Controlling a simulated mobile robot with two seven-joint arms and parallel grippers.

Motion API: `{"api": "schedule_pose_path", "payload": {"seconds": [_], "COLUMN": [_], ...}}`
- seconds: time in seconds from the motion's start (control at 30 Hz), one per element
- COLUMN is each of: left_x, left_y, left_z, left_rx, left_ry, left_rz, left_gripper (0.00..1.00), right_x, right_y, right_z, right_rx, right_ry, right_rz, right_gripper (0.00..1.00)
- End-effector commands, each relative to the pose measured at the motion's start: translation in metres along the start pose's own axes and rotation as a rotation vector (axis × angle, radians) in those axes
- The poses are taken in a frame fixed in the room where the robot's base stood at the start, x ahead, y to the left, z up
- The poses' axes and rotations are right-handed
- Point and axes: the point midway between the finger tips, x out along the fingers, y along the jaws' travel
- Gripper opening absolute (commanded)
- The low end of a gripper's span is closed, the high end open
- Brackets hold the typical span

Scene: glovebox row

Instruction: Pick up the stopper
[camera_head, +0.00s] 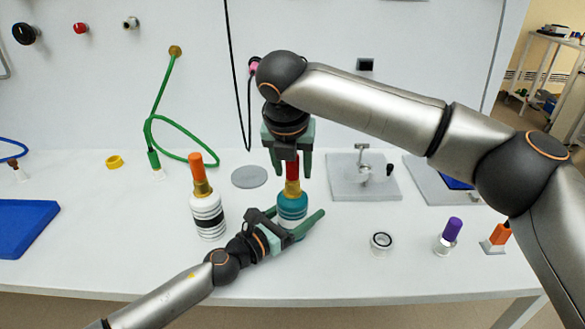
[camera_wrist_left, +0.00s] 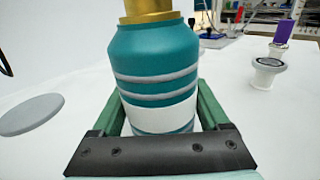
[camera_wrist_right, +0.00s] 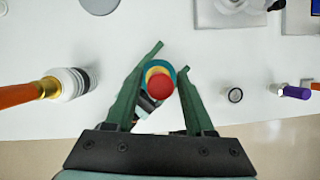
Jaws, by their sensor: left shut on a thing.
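A teal bottle (camera_head: 291,208) with grey and white bands and a gold neck stands upright on the bench. Its red stopper (camera_head: 292,170) sits in the neck; from above it shows as a red disc (camera_wrist_right: 160,87) in the right wrist view. My left gripper (camera_head: 293,220) is shut around the bottle's body, which fills the left wrist view (camera_wrist_left: 153,62). My right gripper (camera_head: 288,166) points down over the bottle. Its fingers are apart, one on each side of the stopper, with gaps visible in the right wrist view (camera_wrist_right: 170,62).
A white banded bottle (camera_head: 208,213) with an orange stopper (camera_head: 203,176) stands left of the teal one. A grey disc (camera_head: 249,177) lies behind. To the right are a small ring-topped jar (camera_head: 381,242), a purple-capped vial (camera_head: 449,234) and a grey plate with a clamp (camera_head: 350,190).

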Motion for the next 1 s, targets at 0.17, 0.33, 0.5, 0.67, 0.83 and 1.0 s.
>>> {"api": "schedule_pose_path", "payload": {"seconds": [0.17,0.33,0.5,0.67,0.83,1.0], "left_x": [-0.0002,-0.0002,-0.0002,-0.0002,-0.0002,-0.0002], "left_y": [-0.0001,0.0,0.0,0.0001,0.0002,0.0003], "left_z": [-0.0011,-0.0011,-0.0011,-0.0011,-0.0011,-0.0011], "left_rx": [0.0,0.0,0.0,-0.001,-0.001,-0.001], "left_ry": [0.002,0.002,0.002,0.002,0.002,0.002], "left_rz": [0.0,0.0,0.0,0.0,0.001,0.001], "left_gripper": [0.06,0.06,0.06,0.06,0.06,0.06], "right_x": [-0.0002,-0.0003,-0.0003,-0.0003,-0.0005,-0.0018], "right_y": [0.0001,0.0,0.0,-0.0001,-0.0002,-0.0001], "right_z": [-0.0001,-0.0001,-0.0001,0.0,0.0001,0.0008], "right_rx": [0.0,0.0,0.0,0.0,0.0,0.0], "right_ry": [0.0,0.0,0.0,0.0,0.0,-0.001], "right_rz": [0.0,0.0,-0.001,-0.001,-0.001,-0.001], "right_gripper": [0.32,0.13,0.0,0.0,0.0,0.0]}}
